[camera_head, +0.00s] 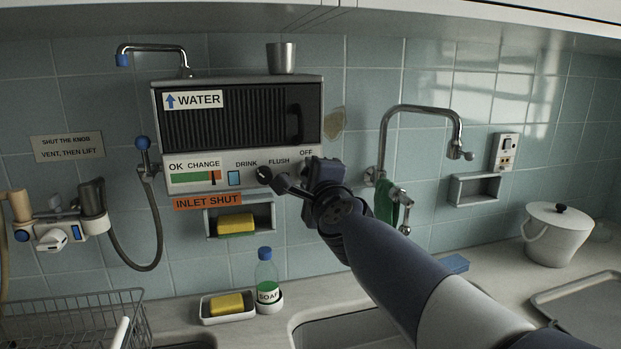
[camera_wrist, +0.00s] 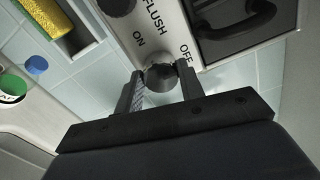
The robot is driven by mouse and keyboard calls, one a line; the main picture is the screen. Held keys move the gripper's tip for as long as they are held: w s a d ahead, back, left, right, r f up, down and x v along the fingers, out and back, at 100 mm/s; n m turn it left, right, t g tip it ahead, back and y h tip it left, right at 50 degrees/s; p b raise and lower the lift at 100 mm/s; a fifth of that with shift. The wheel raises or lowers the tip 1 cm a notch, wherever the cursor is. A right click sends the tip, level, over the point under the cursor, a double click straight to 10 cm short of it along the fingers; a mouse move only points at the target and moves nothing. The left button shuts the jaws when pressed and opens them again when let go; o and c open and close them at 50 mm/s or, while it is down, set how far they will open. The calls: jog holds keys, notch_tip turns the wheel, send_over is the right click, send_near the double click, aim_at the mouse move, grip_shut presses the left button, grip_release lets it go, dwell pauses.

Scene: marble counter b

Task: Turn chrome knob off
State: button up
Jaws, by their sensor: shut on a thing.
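The chrome knob (camera_wrist: 160,76) sits on the panel between the ON and OFF labels in the wrist view. It looks dark and rounded there. My gripper (camera_wrist: 161,84) has one finger on each side of it and is shut on it. In the head view my gripper (camera_head: 316,172) is against the right end of the water unit's panel, just below the OFF label, and hides the knob. I cannot tell exactly which way the knob is turned.
The water unit (camera_head: 240,118) is on the tiled wall. A black selector knob (camera_head: 264,175) is left of my gripper. A soap bottle (camera_head: 266,270) and a sponge dish (camera_head: 227,313) stand below. A curved tap (camera_head: 420,109) and hanging green cloth (camera_head: 386,201) are close on the right.

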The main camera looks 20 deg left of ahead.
dwell(0.4)
jog(key=o, duration=1)
jog(key=v, duration=1)
jog(key=shift+s+d+p, duration=0.2)
jog(key=shift+s+p, duration=0.15)
jog(key=x, duration=1.1)
jog(key=shift+b, duration=0.35)
jog(key=shift+s+d, duration=0.1)
